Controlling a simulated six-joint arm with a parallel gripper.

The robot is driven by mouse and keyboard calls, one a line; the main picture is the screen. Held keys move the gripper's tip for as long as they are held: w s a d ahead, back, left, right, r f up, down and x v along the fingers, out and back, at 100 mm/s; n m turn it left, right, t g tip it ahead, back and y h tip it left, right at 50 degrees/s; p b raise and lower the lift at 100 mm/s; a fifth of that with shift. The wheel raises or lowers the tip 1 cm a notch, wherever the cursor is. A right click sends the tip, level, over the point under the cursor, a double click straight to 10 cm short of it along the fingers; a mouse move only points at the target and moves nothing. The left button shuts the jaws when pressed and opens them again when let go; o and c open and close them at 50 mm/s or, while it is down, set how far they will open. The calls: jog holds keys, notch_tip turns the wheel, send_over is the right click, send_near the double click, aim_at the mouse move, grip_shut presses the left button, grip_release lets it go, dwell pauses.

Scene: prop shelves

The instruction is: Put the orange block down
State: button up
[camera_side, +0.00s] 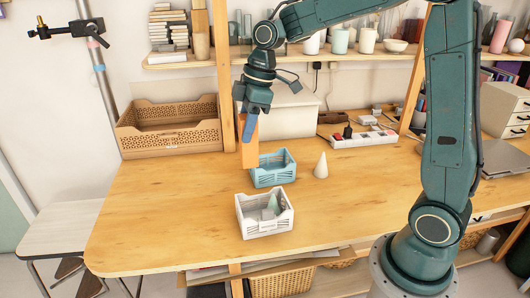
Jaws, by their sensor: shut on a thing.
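The orange block (249,151) is a tall upright piece, held by my gripper (248,126) at its top. A blue finger lies across the block's upper part, and the rest of the grip is partly hidden. The block hangs just left of the blue crate (274,178). I cannot tell whether its lower end touches the table (170,205) or is above it.
A white crate (265,230) with grey-green pieces inside stands in front of the blue crate. A white cone (321,166) stands to the right. A brown basket (170,140) and a power strip (364,139) are at the back. The table's left and front areas are clear.

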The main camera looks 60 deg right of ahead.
aim_at(258, 157)
notch_tip(258, 157, down, 15)
jog(key=shift+f, duration=0.2)
dwell(0.3)
jog(key=shift+f, duration=0.1)
jog(key=shift+f, duration=2.05)
jog(key=shift+f, duration=0.15)
jog(key=o, duration=1)
jog(key=shift+o, duration=0.2)
jog(key=v, duration=1.1)
jog(key=shift+w, duration=0.1)
jog(key=shift+d+r, duration=0.1)
jog(key=shift+r, duration=0.55)
